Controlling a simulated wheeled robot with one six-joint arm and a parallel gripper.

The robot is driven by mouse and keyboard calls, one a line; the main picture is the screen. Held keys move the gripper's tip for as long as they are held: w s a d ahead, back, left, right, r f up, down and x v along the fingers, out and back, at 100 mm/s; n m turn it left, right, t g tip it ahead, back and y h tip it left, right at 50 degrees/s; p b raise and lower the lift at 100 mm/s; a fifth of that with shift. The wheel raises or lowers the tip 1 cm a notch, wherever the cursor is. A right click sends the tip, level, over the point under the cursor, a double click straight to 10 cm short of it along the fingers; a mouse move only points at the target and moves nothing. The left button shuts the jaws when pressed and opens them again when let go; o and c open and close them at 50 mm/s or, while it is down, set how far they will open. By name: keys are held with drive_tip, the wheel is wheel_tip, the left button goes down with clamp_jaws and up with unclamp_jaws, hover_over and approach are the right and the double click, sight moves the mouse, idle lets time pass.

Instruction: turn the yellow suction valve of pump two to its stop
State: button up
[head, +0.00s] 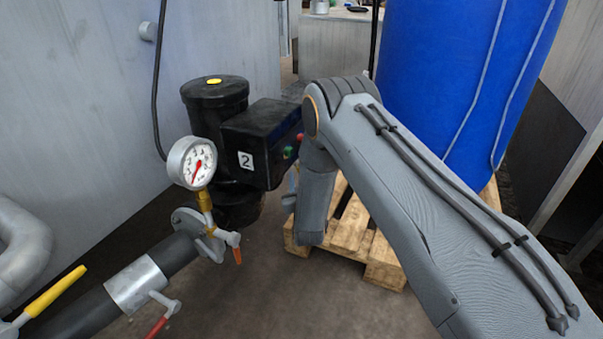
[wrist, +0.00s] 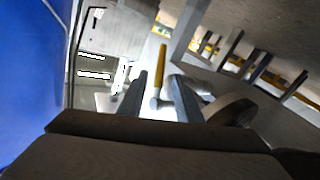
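Pump two (head: 216,98) is a black motor with a box labelled "2" (head: 246,161) in the head view. A dark pipe (head: 75,318) runs from it to the lower left. A yellow valve lever (head: 55,292) slants up to the right at the lower left edge there. My gripper (wrist: 157,88) shows only in the wrist view, with its two dark fingers apart. A yellow lever (wrist: 160,65) on a pale stem appears between the fingers, upright in the picture. I cannot tell whether it is the same lever, or whether the fingers touch it.
A pressure gauge (head: 192,163) stands on the pipe. A red-handled valve (head: 158,325) and a small orange-tipped tap (head: 235,250) are nearby. A blue tank (head: 455,75) stands on a wooden pallet (head: 350,228) behind my arm. Grey floor lies open in the middle.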

drive_tip(key=shift+w+a+b, duration=0.2)
drive_tip(key=shift+w+b, duration=0.15)
drive_tip(key=shift+w, duration=0.75)
drive_tip(key=shift+w+a+b, duration=0.2)
drive_tip(key=shift+w+b, duration=0.15)
drive_tip(key=shift+w, duration=0.7)
drive_tip(key=shift+c, duration=0.3)
clamp_jaws()
